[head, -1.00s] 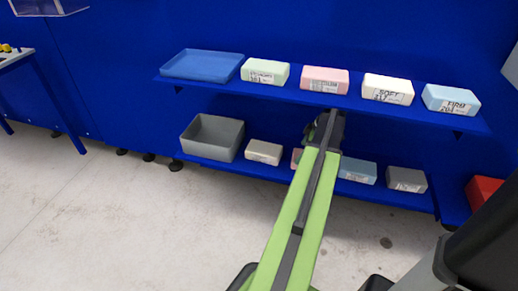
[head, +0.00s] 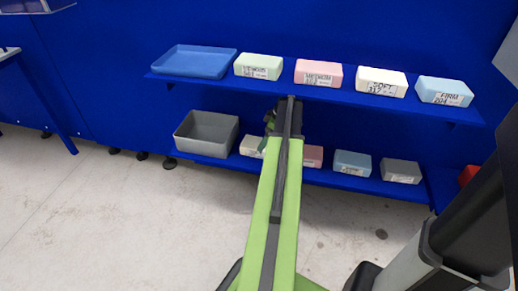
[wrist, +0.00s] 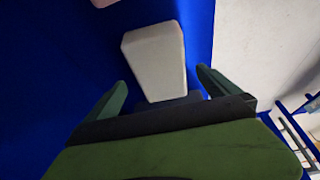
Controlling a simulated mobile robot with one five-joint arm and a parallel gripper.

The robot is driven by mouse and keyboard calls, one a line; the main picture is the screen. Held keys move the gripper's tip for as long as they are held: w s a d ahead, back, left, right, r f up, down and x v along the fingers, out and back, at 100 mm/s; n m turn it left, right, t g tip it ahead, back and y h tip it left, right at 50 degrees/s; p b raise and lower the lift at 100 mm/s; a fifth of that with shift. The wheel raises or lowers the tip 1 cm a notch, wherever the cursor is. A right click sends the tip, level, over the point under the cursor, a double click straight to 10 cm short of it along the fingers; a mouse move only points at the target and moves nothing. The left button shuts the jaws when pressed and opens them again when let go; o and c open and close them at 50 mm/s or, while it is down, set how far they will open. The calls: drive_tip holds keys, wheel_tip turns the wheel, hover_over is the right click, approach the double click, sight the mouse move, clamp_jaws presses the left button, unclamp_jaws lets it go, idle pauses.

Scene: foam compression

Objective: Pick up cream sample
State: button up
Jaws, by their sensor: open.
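A cream block (head: 250,146) sits on the lower shelf, just right of the grey bin. My arm covers its right part in the head view. In the wrist view the pale block (wrist: 155,50) lies ahead, its near end between my open fingers. My gripper (wrist: 160,83) is open and empty, with a gap on each side of the block. In the head view my gripper is in front of the shelves, and its fingertips are hidden. A white block marked SOFT (head: 381,81) sits on the upper shelf.
The grey bin (head: 206,134) stands left of the cream block. Pink (head: 312,156), blue (head: 352,162) and grey (head: 401,172) blocks are to its right. The upper shelf, above, holds a blue tray (head: 196,61) and several blocks. Open floor (head: 110,220) lies in front.

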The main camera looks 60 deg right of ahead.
drive_tip(key=b+x, duration=0.5)
drive_tip(key=shift+f, duration=0.15)
drive_tip(key=shift+s, duration=0.1)
drive_tip(key=c, duration=1.3)
